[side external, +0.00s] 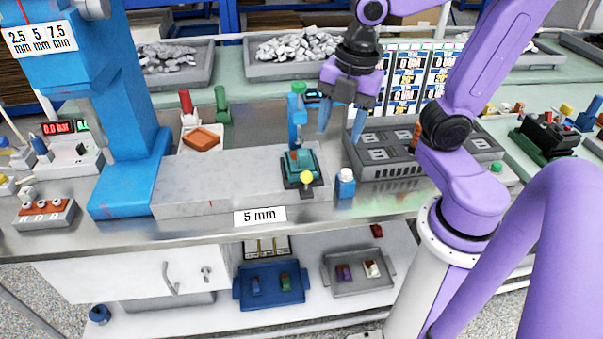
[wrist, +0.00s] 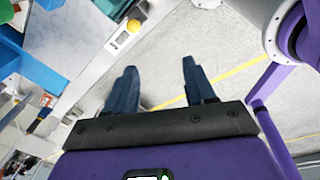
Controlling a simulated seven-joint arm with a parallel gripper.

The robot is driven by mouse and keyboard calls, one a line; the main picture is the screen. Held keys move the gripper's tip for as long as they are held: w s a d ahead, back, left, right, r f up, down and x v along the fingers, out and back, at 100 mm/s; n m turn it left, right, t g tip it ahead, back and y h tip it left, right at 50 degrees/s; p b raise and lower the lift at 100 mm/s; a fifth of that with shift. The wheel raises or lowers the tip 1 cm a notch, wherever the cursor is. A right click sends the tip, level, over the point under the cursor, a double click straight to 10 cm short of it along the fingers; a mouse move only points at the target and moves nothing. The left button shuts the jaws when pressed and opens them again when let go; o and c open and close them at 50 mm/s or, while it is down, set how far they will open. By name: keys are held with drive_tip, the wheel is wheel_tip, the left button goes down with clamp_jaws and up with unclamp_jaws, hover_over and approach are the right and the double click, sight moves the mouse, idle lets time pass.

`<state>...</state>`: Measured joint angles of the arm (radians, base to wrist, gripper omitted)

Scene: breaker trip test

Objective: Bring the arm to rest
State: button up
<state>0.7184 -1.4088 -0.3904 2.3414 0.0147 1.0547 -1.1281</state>
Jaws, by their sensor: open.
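My purple gripper (side external: 341,122) hangs above the bench, pointing down, its two blue fingers apart with nothing between them. It is right of the blue post with a green knob (side external: 298,88) and near the left end of the grey slotted tray (side external: 400,155). In the wrist view the open fingers (wrist: 160,72) have bare floor between them. A teal device with a yellow knob (side external: 300,165) sits on the grey slab (side external: 190,185), left of and below my gripper in the picture. My gripper touches nothing that I can see.
A blue machine column (side external: 130,110) stands at the left. A small blue-and-white bottle (side external: 345,183) stands at the slab's right end. Bins of grey pieces (side external: 295,55) line the back. A black device on a green base (side external: 548,135) is far right. Trays (side external: 272,298) sit on the lower shelf.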

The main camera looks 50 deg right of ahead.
drive_tip(key=s+a+f+m+g, duration=0.1)
drive_tip(key=s+f+m, duration=0.4)
drive_tip(key=s+m, duration=0.3)
drive_tip(key=shift+s+f+h, duration=0.35)
drive_tip(key=shift+s+h, duration=0.05)
drive_tip(key=shift+s, duration=0.1)
